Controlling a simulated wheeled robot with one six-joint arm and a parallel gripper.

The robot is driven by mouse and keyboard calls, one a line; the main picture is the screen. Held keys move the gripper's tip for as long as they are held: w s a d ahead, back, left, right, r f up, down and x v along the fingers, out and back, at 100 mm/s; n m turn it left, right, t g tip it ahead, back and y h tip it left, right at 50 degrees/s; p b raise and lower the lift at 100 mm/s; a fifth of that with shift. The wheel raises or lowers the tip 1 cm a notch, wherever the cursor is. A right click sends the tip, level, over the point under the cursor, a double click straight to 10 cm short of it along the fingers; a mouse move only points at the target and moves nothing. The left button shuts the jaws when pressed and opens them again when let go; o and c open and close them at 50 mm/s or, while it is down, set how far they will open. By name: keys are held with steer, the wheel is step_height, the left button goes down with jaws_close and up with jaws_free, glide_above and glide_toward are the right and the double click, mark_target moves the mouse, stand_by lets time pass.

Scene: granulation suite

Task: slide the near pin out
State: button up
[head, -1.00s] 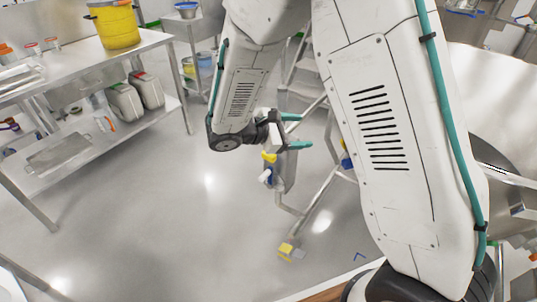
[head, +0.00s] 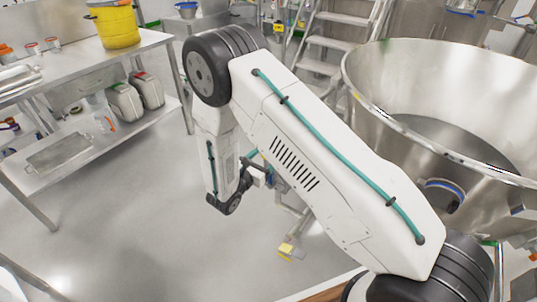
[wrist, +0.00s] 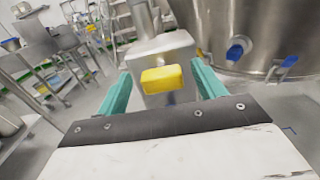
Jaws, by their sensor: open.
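In the wrist view a yellow block-shaped grip (wrist: 163,79) sits in front of a grey metal housing (wrist: 165,55); I take it for the near pin's handle. My gripper (wrist: 161,70) is open, with one teal finger on each side of the yellow grip. The fingers look apart from it, and how deep they reach around it is unclear. The pin's shaft is hidden. In the head view my arm covers most of the housing and my gripper.
A large steel vessel (head: 365,85) stands at the right. Blue knobs (wrist: 237,48) show on steel in the wrist view. A steel bench (head: 150,42) with a yellow bucket (head: 117,28) is at the left. A yellow piece (head: 286,248) is low near the floor. The floor at left is clear.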

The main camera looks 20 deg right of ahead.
steer(key=shift+x, duration=1.2)
steer(key=c, duration=1.4)
steer(key=shift+v, duration=1.4)
steer(key=o, duration=1.2)
steer(key=shift+c, duration=0.2)
steer(key=shift+o, duration=1.2)
steer(key=shift+a, duration=0.15)
